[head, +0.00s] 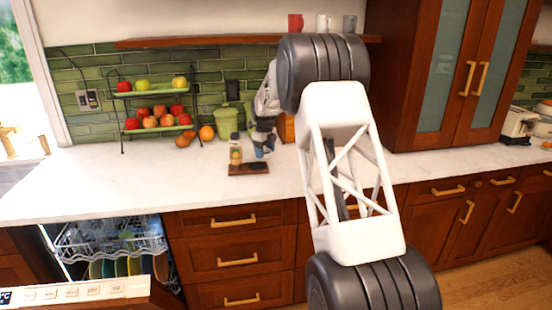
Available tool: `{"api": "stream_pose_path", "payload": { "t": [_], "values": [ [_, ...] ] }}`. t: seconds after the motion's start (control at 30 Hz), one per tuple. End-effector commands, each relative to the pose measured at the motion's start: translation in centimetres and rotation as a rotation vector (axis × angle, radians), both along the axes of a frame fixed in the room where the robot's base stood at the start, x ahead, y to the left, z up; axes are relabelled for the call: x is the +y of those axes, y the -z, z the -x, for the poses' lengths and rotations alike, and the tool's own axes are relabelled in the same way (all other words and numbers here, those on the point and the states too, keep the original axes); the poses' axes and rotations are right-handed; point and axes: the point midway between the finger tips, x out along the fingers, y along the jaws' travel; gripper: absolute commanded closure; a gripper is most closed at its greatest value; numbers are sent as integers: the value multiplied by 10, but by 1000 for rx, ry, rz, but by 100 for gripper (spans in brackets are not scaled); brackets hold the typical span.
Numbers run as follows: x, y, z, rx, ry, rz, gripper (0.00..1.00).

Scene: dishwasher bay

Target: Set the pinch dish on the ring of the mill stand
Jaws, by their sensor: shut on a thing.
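The mill stand (249,169) is a small dark wooden board on the white counter, near its front edge. A jar-like mill (236,150) with a dark top and pale label stands upright on its left part. My gripper (264,151) is over the right part of the stand, just right of the mill, pointing down. It is shut on the pinch dish, which is too small and too covered by the fingers to make out. The ring of the stand is not clear at this size. I cannot tell whether the dish touches the stand.
A two-tier fruit rack (150,107) stands at the back left, with oranges (206,133) beside it. A green canister (227,122) is behind the mill. The dishwasher (110,240) is open below left. Counter left of the stand is clear. My arm hides counter on the right.

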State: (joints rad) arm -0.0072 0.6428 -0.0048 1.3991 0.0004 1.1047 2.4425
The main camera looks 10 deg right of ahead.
Motion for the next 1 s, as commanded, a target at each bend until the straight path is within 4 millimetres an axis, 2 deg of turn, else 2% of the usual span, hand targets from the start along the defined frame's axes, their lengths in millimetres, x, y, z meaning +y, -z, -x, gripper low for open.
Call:
{"api": "stream_pose_path", "payload": {
  "t": [0.1,0.3,1.0],
  "values": [
    [14,-2,-15,-1,0,-1,61],
    [26,-5,-27,1,0,0,61],
    [28,-2,-29,1,1,-1,61]
  ]
}}
